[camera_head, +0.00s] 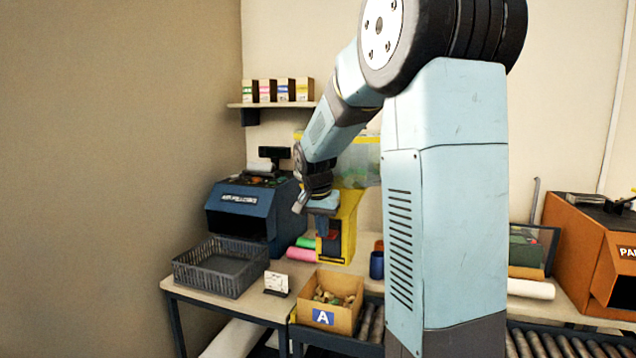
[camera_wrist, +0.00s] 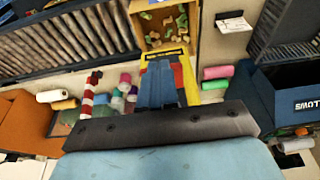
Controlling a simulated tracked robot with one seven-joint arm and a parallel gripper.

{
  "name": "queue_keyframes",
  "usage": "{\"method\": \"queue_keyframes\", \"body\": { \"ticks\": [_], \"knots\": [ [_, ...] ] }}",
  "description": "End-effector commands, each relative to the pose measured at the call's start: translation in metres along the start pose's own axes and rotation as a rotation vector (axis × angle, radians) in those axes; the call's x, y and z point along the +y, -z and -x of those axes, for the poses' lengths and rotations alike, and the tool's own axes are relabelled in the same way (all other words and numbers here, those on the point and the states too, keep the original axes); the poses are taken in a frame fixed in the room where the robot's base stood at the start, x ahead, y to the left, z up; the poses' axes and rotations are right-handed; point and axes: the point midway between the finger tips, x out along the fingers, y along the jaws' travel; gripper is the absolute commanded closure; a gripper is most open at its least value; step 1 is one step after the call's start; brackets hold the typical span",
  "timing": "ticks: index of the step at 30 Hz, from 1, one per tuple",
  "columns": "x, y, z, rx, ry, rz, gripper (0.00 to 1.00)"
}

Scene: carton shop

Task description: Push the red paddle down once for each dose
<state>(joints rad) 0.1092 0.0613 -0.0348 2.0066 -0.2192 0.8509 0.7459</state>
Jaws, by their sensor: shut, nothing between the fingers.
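The yellow dispenser (camera_head: 347,230) stands on the table under a clear hopper (camera_head: 358,163) with green contents. The red paddle (camera_wrist: 179,84) shows in the wrist view as a red strip just right of my fingers, against the dispenser's yellow; the rest of it is hidden. My gripper (camera_head: 322,228) points down in front of the dispenser, shut and empty. Its blue fingers also show in the wrist view (camera_wrist: 158,82). I cannot tell whether they touch the paddle. An open carton marked A (camera_head: 322,318) holds several loose packing pieces (camera_wrist: 168,22) in front of the dispenser.
A grey mesh basket (camera_head: 221,268) and a small white card (camera_head: 277,281) are to the left, with a dark blue machine (camera_head: 240,210) behind. Pink and green rolls (camera_head: 301,254) lie beside the dispenser. A roller conveyor (camera_head: 370,322) runs right of the carton. An orange machine (camera_head: 580,240) stands far right.

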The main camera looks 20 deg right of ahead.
Motion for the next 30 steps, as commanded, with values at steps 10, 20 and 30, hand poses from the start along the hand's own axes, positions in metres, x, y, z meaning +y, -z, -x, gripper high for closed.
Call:
{"method": "queue_keyframes", "body": {
  "ticks": [10,20,30],
  "knots": [
    [-0.003,0.004,0.072,0.005,0.005,-0.003,1.0],
    [-0.002,0.009,0.132,0.007,0.003,-0.01,1.0],
    [-0.001,0.011,0.157,0.005,0.0,-0.014,1.0]
  ]
}}
